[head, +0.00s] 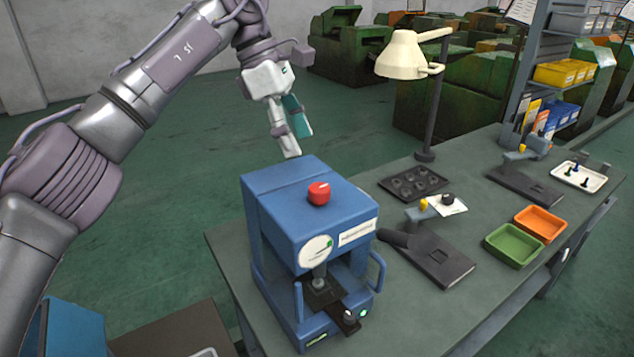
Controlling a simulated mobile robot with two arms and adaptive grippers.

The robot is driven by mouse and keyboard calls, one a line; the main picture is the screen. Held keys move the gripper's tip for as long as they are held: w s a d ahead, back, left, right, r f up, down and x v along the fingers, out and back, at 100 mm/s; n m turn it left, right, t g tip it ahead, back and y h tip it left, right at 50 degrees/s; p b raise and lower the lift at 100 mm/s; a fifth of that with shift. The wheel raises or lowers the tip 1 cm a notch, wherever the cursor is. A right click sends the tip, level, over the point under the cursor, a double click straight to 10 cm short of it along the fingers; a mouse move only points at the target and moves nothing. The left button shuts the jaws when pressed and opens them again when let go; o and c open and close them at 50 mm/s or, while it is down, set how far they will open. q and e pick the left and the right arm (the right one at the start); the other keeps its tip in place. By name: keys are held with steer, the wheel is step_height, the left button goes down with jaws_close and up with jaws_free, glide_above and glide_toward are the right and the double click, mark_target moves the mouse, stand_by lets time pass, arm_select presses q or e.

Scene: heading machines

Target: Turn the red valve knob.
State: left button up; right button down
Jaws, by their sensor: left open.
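The red valve knob (319,193) sits on top of a blue bench machine (285,190), which stands at the near left corner of the workbench. The knob is fully in sight. My left gripper (294,140) points downward, above and behind the machine and a little left of the knob in the picture. It is open and empty, apart from the knob. My right gripper is not in view.
The workbench (375,300) also bears a cream lamp (405,58), a dark tray (413,182), a black fixture (435,258), a green bin (513,247) and an orange bin (541,224). Green machines stand behind. The space above the knob is clear.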

mark_target(319, 187)
arm_select(q)
steer(key=p+x, duration=0.1)
steer(key=x, duration=0.8)
steer(key=shift+p, duration=0.4)
steer(key=shift+f, duration=0.4)
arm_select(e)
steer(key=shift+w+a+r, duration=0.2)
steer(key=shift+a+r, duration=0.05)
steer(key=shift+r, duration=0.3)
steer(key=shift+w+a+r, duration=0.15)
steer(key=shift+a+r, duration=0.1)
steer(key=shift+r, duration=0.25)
arm_select(q)
steer(key=shift+c, duration=0.2)
steer(key=c, duration=1.1)
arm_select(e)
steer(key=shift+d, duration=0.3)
